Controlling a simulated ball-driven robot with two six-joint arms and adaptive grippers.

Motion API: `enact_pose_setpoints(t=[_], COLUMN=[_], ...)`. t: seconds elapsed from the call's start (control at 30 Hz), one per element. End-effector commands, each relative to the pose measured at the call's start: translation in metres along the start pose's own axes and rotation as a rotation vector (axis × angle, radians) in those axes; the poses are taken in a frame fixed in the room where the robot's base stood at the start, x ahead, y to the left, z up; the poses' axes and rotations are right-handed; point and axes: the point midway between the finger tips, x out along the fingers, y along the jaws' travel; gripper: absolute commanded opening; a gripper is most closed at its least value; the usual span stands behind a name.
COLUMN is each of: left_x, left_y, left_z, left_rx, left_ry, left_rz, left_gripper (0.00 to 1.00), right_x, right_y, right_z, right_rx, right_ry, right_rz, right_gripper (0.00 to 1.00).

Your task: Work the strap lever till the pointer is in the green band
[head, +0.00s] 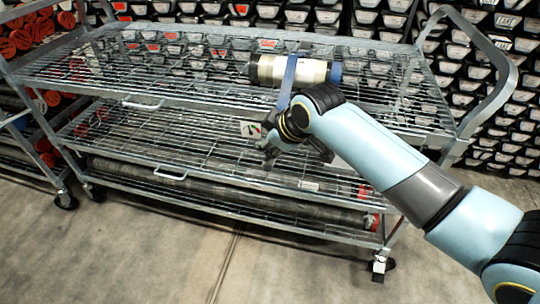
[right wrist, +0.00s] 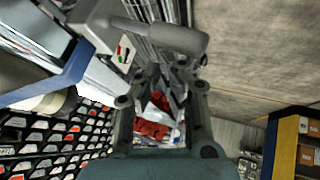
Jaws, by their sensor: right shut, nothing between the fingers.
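A pale cylinder with dark and blue ends (head: 310,71) lies on the cart's top shelf, with a blue strap (head: 287,80) around it. The strap also shows in the right wrist view (right wrist: 58,84). A white gauge plate (head: 251,129) with red and green marks hangs at the shelf's front; it shows in the right wrist view too (right wrist: 123,50). Its pointer is too small to read. A grey lever bar (right wrist: 165,36) crosses above my fingers in that view. My right gripper (head: 268,150) is shut and empty beside the gauge; contact with the lever cannot be told. My left gripper is out of view.
The metal wire cart (head: 130,85) has a lower shelf (head: 215,200) with a long dark tube on it. Racks of stacked core trays (head: 500,115) stand behind. The concrete floor (head: 150,245) in front is clear. A yellow-edged cabinet (right wrist: 285,145) shows in the right wrist view.

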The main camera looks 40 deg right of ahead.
Motion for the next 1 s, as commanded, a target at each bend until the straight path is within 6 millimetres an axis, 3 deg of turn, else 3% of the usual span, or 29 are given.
enact_pose_setpoints(t=[1.0], left_x=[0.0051], left_y=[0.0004], left_z=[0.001], left_rx=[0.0], left_ry=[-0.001], left_rz=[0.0], left_gripper=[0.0], right_x=[0.009], right_y=[-0.0067], right_z=[0.0073], right_rx=[0.0], right_ry=[-0.002], right_rz=[-0.001], right_gripper=[0.0])
